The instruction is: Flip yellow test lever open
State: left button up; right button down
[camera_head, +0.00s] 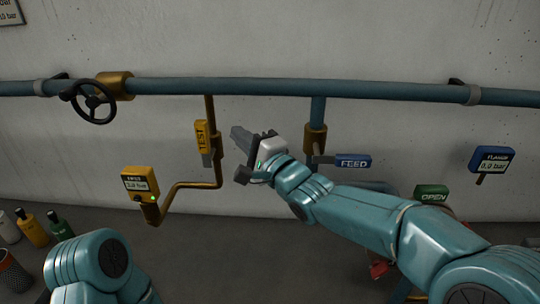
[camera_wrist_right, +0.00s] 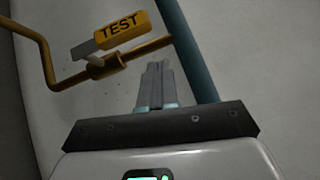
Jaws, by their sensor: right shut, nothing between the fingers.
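The yellow test lever (camera_head: 201,135), marked TEST, hangs vertically on the thin yellow pipe in the head view. Its grey metal part (camera_head: 206,160) shows at the lower end. In the right wrist view the yellow TEST lever (camera_wrist_right: 122,27) is at the upper left, beside a yellow valve body (camera_wrist_right: 105,66) on the pipe. My right gripper (camera_head: 236,132) is just right of the lever in the picture, apart from it. Its fingers (camera_wrist_right: 157,68) are together and empty in the wrist view. My left gripper is out of view.
A blue pipe (camera_head: 220,86) runs along the wall above, with a black handwheel (camera_head: 93,102) at left. A yellow gauge (camera_head: 140,183) is left of the lever. A blue FEED lever (camera_head: 353,161) is to the right, behind my right arm. Bottles (camera_head: 32,229) stand at far left.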

jog(key=r+b+v, duration=0.1)
jog(key=b+v, duration=0.1)
jog(key=v, duration=0.5)
jog(key=shift+s, duration=0.35)
jog(key=shift+d, duration=0.2)
jog(key=shift+a, duration=0.1)
